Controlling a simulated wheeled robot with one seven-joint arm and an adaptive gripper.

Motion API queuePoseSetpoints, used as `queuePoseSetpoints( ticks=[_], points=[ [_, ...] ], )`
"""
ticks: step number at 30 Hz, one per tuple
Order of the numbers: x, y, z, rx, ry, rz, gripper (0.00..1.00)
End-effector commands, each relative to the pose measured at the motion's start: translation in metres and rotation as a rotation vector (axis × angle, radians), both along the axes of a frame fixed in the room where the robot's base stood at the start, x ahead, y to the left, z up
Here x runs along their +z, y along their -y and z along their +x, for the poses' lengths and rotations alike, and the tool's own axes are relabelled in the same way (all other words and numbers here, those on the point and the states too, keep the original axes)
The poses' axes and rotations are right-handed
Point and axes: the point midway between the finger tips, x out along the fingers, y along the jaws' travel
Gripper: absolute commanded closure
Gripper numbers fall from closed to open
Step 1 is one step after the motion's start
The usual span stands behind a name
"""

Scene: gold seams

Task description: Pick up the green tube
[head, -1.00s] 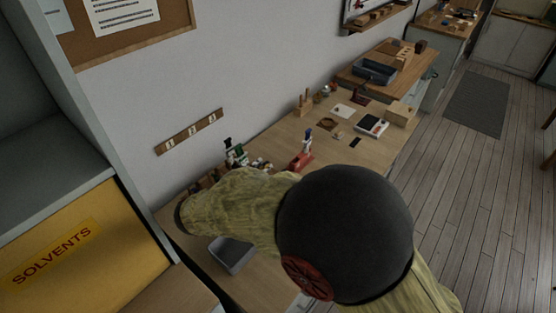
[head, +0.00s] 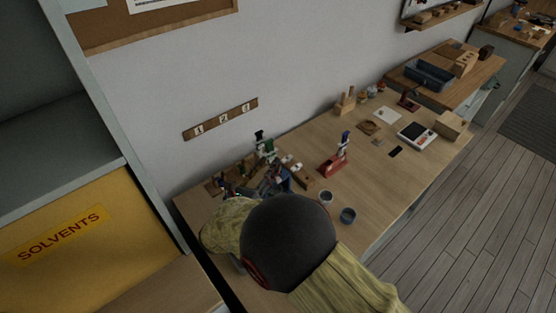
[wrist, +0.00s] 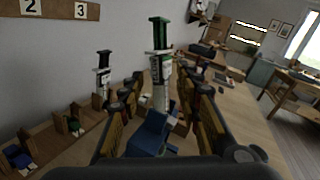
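The green tube (wrist: 160,60) is a clear, labelled, syringe-like tube with a green top. It stands upright in the wrist view, and its green top also shows in the head view (head: 268,146). My gripper (wrist: 163,98) is open, with one finger on each side of the tube's line in the wrist view. I cannot tell whether the tube's lower part is fully between the pads, and no finger visibly presses on it. A blue block-like piece (wrist: 150,136) hides the tube's bottom. In the head view my arm hides much of the gripper.
A black-topped tube (wrist: 103,72) stands close on the left in a wooden rack (wrist: 48,140) with smaller green and blue pieces. A red stand (head: 333,164) holds a blue-topped tube. Two cups (head: 326,197) (head: 348,215) are near the front.

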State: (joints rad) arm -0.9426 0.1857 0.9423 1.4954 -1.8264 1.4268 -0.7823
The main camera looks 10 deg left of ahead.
Motion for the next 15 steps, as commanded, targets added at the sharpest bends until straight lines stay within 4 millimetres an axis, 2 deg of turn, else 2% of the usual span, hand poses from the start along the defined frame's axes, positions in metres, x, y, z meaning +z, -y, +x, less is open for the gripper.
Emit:
queuePoseSetpoints(
  ticks=[15],
  points=[
    [-0.008, 0.019, 0.042, -0.001, 0.001, 0.001, 0.66]
  ],
)
